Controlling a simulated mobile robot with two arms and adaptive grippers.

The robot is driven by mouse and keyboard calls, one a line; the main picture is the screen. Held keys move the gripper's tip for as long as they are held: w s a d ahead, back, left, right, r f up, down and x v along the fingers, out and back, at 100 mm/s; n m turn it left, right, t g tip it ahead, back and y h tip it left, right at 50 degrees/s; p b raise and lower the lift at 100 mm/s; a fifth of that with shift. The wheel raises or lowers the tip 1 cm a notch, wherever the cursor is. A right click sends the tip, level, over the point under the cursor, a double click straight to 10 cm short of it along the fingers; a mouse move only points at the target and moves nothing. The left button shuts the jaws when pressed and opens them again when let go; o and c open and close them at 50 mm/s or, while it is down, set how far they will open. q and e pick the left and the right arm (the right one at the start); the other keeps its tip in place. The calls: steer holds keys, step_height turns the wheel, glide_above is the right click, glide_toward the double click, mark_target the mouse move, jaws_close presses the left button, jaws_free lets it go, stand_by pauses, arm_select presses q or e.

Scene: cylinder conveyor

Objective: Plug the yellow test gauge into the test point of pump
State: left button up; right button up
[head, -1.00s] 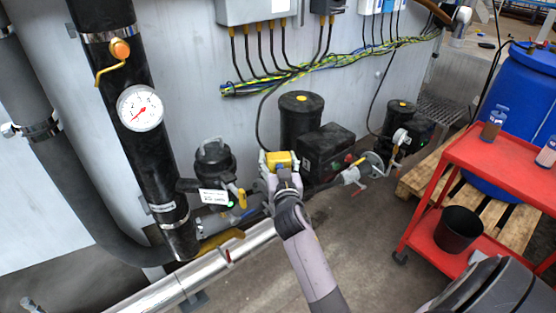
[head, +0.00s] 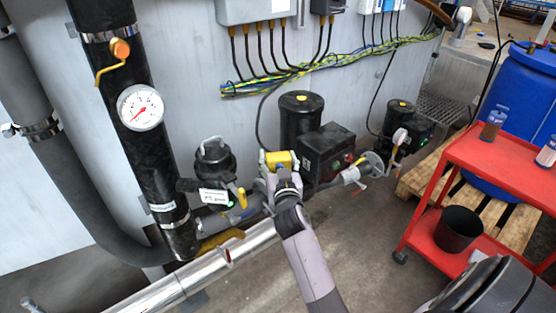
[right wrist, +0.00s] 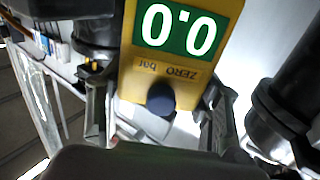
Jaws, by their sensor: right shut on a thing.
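The yellow test gauge (head: 279,160) is held in my right gripper (head: 284,172), in front of the pump (head: 300,118). In the right wrist view the gauge (right wrist: 180,50) fills the upper middle. Its green display reads 0.0, with "ZERO" and "bar" printed below, upside down, and a dark round button. The fingers of my right gripper (right wrist: 158,125) lie on both sides of it. The lower end of the gauge and the test point are hidden, so I cannot tell whether they touch. My left gripper does not show.
A black pipe with a white dial gauge (head: 140,108) and a black valve unit (head: 215,160) stand left of the gripper. A black motor box (head: 327,150) with lights is close on the right.

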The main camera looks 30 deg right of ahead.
steer(key=shift+f+b, duration=1.55)
steer(key=shift+f, duration=0.25)
stand_by(0.4)
steer(key=o, duration=1.5)
step_height(320, 180, up, 10)
